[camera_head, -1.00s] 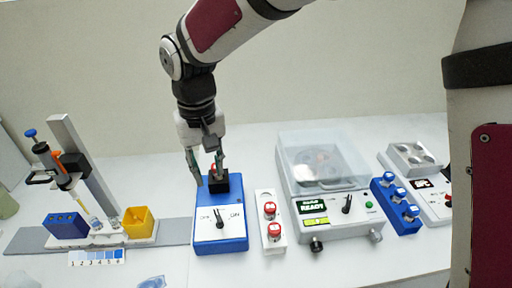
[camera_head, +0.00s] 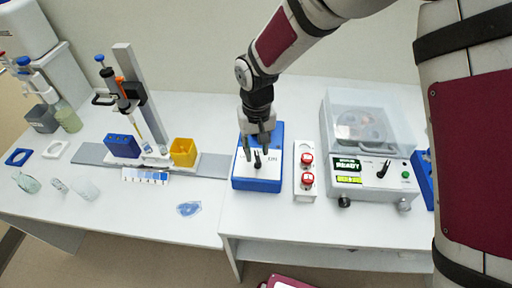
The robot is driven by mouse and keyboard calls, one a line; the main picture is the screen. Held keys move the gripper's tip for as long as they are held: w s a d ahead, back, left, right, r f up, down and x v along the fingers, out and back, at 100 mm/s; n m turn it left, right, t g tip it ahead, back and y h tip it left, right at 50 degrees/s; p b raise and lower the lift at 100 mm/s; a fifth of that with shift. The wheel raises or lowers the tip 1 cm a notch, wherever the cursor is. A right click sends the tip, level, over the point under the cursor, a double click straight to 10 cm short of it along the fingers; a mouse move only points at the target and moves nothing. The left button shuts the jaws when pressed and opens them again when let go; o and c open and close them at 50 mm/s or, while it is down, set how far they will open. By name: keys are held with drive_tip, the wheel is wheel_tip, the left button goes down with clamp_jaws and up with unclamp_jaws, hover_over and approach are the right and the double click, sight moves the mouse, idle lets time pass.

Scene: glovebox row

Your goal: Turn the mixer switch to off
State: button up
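The mixer is a blue box (camera_head: 243,183) with a white top panel, in the middle of the camera_head view. Its black switch knob (camera_head: 257,161) stands roughly upright in the picture; I cannot tell its exact setting. The ON label (camera_head: 272,158) shows to the right of the knob, and the OFF label is hidden behind a finger. My gripper (camera_head: 257,152) is over the panel, pointing down, with its fingers apart. One finger is left of the knob and the other is behind or right of it; I cannot tell whether they touch it. The mixer's rear is mostly hidden by my gripper.
On the left are a pipette stand (camera_head: 143,95), a yellow bin (camera_head: 184,152) and a blue rack (camera_head: 122,147).

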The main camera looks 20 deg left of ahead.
drive_tip(key=shift+f, duration=0.25)
clamp_jaws()
drive_tip(key=n+b, duration=0.1)
drive_tip(key=n, duration=0.2)
drive_tip(key=shift+s+a+n+b, duration=0.1)
drive_tip(key=shift+a+n+b, duration=0.1)
drive_tip(key=shift+n+b, duration=0.15)
drive_tip(key=shift+s+a+n+b, duration=0.15)
drive_tip(key=shift+n+b, duration=0.25)
drive_tip(key=shift+n, duration=0.5)
drive_tip(key=shift+s+d+n+b, duration=0.15)
drive_tip(key=shift+n+b, duration=0.2)
drive_tip(key=shift+n, duration=0.5)
drive_tip(key=shift+a, duration=0.15)
